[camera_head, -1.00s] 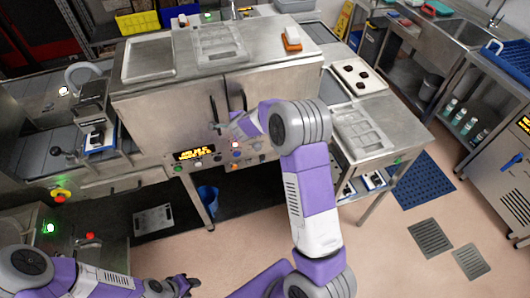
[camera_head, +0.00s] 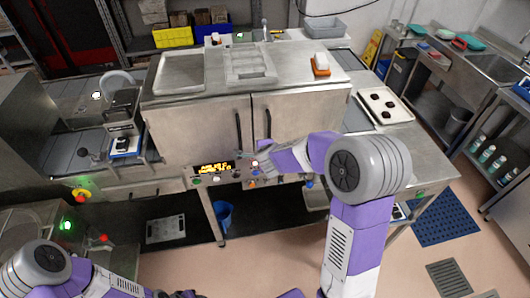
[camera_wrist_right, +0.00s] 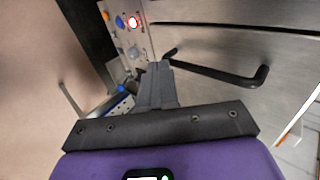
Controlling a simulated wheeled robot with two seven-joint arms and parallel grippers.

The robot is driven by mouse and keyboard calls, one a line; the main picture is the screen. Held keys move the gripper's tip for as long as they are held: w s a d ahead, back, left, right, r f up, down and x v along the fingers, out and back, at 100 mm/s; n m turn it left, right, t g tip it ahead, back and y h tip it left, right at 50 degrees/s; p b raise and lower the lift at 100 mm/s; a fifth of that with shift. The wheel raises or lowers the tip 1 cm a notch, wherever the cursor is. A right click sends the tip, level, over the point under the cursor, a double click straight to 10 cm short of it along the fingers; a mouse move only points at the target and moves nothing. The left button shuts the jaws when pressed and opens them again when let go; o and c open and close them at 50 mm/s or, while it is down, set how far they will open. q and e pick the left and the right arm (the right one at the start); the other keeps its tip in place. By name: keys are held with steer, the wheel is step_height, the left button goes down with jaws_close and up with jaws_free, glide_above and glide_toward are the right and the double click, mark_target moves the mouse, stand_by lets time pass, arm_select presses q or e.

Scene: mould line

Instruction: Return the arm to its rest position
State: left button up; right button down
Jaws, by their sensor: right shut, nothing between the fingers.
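My right arm comes in from the lower right in the head view, bent at the elbow and stretched out to the cabinet front. Its gripper (camera_head: 250,161) is shut and empty, in front of the button panel (camera_head: 258,179) below the cabinet doors. In the right wrist view the shut fingers (camera_wrist_right: 157,84) point towards the panel (camera_wrist_right: 126,36) and a dark door handle (camera_wrist_right: 212,72). I cannot tell whether they touch anything. My left gripper (camera_head: 184,294) is low at the bottom edge of the head view, apart from the equipment; its jaws are too small and cut off to read.
The steel cabinet (camera_head: 200,130) with two upright handles stands ahead. A lit display (camera_head: 213,168) sits on its panel. A blue bucket (camera_head: 224,214) is underneath. A table with a white tray (camera_head: 385,105) is on the right. Open floor (camera_head: 270,260) lies in front.

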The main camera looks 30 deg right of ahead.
steer(key=s+a+f+n+g+y+b, duration=0.1)
steer(key=s+a+f+n+b, duration=0.25)
steer(key=f, duration=0.55)
steer(key=s+a+f+n+g+y+b, duration=0.1)
steer(key=s+a+f+n+g+b, duration=0.25)
steer(key=f, duration=0.65)
steer(key=s+a+f+n+y+b, duration=0.15)
steer(key=s+f+n, duration=0.3)
steer(key=f, duration=0.45)
steer(key=s+a+f+n+g+y+b, duration=0.1)
steer(key=s+a+f+n+g+b, duration=0.1)
steer(key=s+f, duration=0.5)
steer(key=s+a+f+n+g+y+b, duration=0.2)
steer(key=s+a+f+n+b, duration=0.3)
steer(key=s+a+f, duration=0.2)
steer(key=shift+s+f, duration=0.25)
steer(key=shift+s, duration=0.9)
